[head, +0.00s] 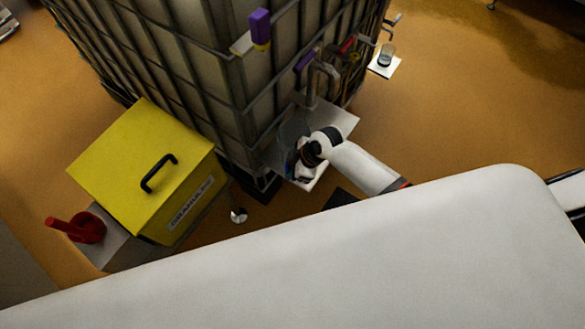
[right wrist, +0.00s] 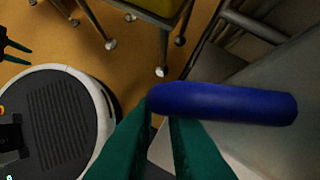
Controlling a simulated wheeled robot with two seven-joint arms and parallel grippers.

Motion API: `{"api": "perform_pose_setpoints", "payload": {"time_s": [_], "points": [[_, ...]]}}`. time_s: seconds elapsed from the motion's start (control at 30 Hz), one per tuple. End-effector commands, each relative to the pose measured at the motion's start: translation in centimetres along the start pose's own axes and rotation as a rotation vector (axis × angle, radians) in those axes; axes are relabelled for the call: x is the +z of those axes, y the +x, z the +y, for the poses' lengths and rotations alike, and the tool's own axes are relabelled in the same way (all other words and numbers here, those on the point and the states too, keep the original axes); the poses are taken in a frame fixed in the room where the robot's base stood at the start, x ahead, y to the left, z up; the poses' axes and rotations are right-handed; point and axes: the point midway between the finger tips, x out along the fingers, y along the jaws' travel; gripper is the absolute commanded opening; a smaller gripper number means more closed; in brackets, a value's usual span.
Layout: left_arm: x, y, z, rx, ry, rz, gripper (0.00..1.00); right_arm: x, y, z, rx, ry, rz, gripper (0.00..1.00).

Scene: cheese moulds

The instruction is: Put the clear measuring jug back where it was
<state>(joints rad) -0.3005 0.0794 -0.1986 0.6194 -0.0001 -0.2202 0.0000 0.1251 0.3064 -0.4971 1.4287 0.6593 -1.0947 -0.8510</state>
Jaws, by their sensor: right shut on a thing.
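My right gripper (right wrist: 160,125) has green fingers. It is shut on a blue bar-shaped handle, which I take to be that of the clear measuring jug (right wrist: 225,103). In the head view my right gripper (head: 302,166) is by the pale shelf at the tank's corner. A greyish, see-through shape beside it looks like the jug's body, but it is hard to make out. I cannot tell whether the jug touches the shelf. My left gripper (right wrist: 16,52) shows at the left edge of the right wrist view, its green fingers apart and empty.
A caged tank (head: 190,70) stands behind the shelf (head: 340,120). A small clear vessel (head: 386,55) stands on a white ledge (head: 385,69) at the upper right. A yellow box (head: 125,165) with a black handle and a red object (head: 85,228) are at the left.

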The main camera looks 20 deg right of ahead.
Motion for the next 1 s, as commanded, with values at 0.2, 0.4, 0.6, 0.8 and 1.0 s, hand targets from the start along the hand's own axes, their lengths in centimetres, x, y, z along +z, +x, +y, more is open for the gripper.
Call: {"api": "perform_pose_setpoints", "payload": {"time_s": [0.2,0.4,0.6,0.8,1.0], "points": [[0.0,0.1,0.0,0.001,0.000,0.000,0.36,-0.1,0.1,0.0,0.000,0.001,0.001,0.34],[0.0,0.1,0.1,0.001,0.000,-0.001,0.36,-0.1,0.1,0.0,0.000,0.001,0.001,0.34],[0.1,-0.3,0.1,0.000,0.001,-0.001,0.36,0.0,-1.1,0.0,-0.001,0.000,0.002,0.34],[0.2,-1.0,0.1,0.001,0.001,-0.001,0.36,0.0,-5.2,-0.1,-0.003,-0.002,0.002,0.34],[0.2,-1.5,0.1,0.000,0.002,-0.002,0.36,0.1,-9.2,0.0,0.000,-0.002,0.002,0.34]]}}
